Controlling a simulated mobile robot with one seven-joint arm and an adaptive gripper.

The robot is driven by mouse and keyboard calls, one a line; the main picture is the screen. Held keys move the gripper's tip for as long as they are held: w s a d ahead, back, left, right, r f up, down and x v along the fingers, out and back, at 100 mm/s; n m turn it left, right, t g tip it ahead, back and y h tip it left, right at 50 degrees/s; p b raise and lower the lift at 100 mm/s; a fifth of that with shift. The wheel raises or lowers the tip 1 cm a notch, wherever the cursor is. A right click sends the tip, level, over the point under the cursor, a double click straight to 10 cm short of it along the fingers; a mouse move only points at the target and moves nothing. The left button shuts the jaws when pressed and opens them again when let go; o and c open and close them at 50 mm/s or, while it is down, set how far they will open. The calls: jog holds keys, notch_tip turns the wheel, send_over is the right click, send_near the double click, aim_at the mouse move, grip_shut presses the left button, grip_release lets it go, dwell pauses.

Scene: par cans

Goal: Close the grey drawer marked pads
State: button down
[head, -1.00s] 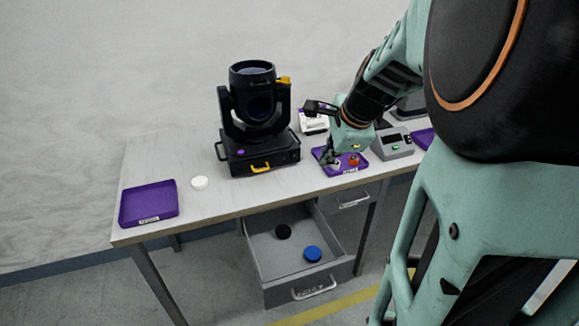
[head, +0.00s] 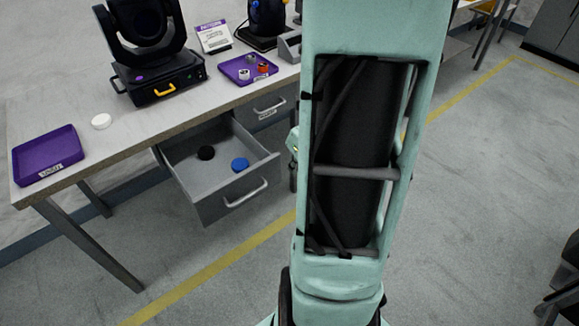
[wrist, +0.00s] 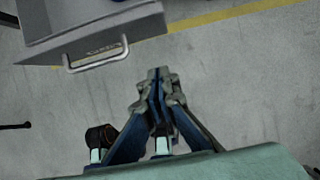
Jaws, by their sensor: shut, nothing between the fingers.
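The grey drawer (head: 238,207) stands pulled out from under the workbench in the head view. It has a silver bar handle (head: 246,193) on its front and holds a black disc (head: 206,153) and a blue disc (head: 240,164). In the wrist view the drawer front (wrist: 60,48) shows at the upper left, with its handle (wrist: 97,58) and a label too small to read. My gripper (wrist: 157,76) is shut and empty, in front of the drawer and to the right of its handle, apart from it.
A second grey drawer (head: 266,112) is shut, right of the open one. On the bench (head: 130,135) are a moving-head lamp (head: 150,75), a purple tray (head: 47,158), a white disc (head: 101,121) and another purple tray (head: 235,73) with small parts. The floor before the bench is clear.

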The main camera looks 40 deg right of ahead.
aim_at(279, 169)
jog(key=shift+w+a+f+b, duration=0.1)
jog(key=shift+w+f+b, duration=1.5)
jog(key=shift+w+f, duration=2.1)
jog(key=shift+s+f, duration=0.1)
jog(key=shift+s, duration=0.05)
